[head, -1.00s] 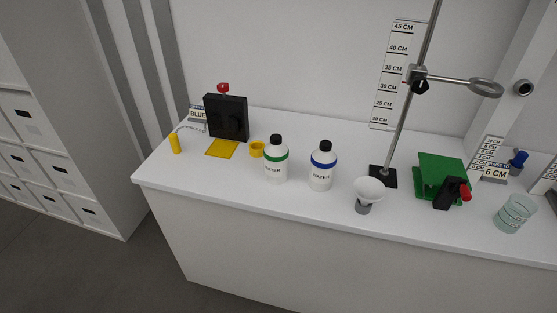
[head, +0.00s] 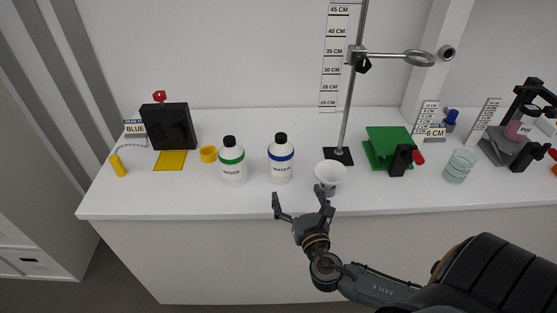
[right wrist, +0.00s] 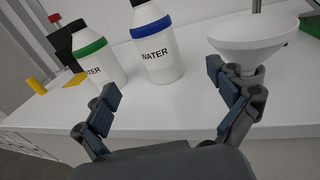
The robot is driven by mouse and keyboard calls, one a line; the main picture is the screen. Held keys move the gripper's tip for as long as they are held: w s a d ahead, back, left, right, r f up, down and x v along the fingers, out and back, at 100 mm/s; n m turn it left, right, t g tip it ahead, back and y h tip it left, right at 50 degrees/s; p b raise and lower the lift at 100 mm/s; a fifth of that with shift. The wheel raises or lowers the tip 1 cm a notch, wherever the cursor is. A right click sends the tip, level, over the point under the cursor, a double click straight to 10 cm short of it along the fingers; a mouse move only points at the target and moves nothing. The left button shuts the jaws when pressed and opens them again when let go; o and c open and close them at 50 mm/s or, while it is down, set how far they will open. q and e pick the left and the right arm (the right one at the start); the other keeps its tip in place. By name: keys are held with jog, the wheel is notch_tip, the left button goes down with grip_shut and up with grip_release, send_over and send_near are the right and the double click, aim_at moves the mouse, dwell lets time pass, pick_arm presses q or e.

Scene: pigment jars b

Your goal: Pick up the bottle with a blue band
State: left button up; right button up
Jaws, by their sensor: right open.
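The bottle with a blue band (head: 281,160) stands upright on the white bench, white with a black cap and the word WATER. It also shows in the right wrist view (right wrist: 158,52), beyond and between the fingertips, apart from them. A similar bottle with a green band (head: 232,163) stands just left of it. My left gripper is not in view.
A white funnel (head: 330,174) stands close right of the blue-banded bottle, near my right finger. A yellow cup (head: 208,154) and black box (head: 167,127) are left; a green block (head: 385,146) and beaker (head: 459,166) right.

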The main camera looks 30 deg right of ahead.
aim_at(285, 168)
jog(key=p+x, duration=0.1)
jog(key=x, duration=0.8)
jog(key=shift+w+a+r+p, duration=0.1)
jog(key=shift+a+p, duration=0.1)
jog(key=shift+p, duration=0.2)
jog(key=p+x, duration=0.1)
jog(key=x, duration=0.4)
jog(key=shift+a, duration=0.1)
jog(key=c, duration=1.3)
